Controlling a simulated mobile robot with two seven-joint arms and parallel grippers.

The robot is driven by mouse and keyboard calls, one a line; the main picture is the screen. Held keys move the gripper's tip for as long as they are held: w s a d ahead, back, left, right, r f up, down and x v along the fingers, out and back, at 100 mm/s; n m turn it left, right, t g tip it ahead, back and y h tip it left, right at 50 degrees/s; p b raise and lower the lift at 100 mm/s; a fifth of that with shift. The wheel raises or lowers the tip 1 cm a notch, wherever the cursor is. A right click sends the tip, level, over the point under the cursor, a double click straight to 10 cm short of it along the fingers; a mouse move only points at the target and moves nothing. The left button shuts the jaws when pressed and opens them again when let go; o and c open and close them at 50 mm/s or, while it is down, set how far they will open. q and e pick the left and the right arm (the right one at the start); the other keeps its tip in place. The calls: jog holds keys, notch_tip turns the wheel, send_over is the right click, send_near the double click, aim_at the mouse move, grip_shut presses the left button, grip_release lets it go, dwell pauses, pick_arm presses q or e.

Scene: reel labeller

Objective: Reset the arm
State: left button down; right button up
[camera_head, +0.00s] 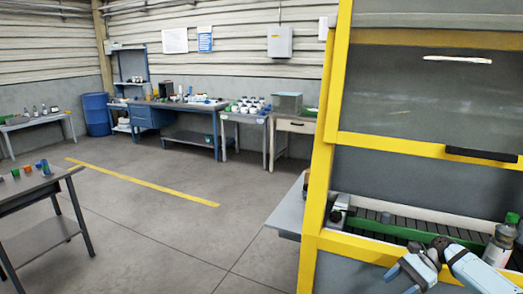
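My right gripper (401,283) is at the bottom right, in front of the yellow-framed machine (320,170). Its arm comes in from the right edge, bent at a dark joint. Its two light-blue fingers point down and left and look spread apart, with nothing seen between them. The fingertips are close to the bottom edge of the picture. My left gripper is not in view.
Inside the machine are a conveyor (400,228) with a green rail and a green-capped bottle (500,240). A grey side table (289,212) adjoins it. A dark table (40,190) stands at left, a blue workbench (150,117) behind. The middle floor is clear.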

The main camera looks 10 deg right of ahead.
jog(key=s+a+f+n+t+h+p, duration=0.1)
jog(key=s+a+f+n+t+h, duration=0.3)
jog(key=s+a+f, duration=0.5)
jog(key=s+a+f+n+t+h+p, duration=0.1)
jog(key=s+a+f+n, duration=0.5)
jog(key=a+f, duration=0.55)
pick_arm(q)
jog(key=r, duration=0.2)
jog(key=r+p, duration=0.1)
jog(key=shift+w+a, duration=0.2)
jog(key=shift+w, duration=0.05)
pick_arm(e)
jog(key=s+a+r+n+t+h, duration=0.3)
jog(key=s+r+n+t, duration=0.4)
jog(key=s, duration=0.5)
jog(key=shift+s+a+r+t, duration=0.25)
jog(key=shift+r+t, duration=0.05)
jog(key=shift+r, duration=0.2)
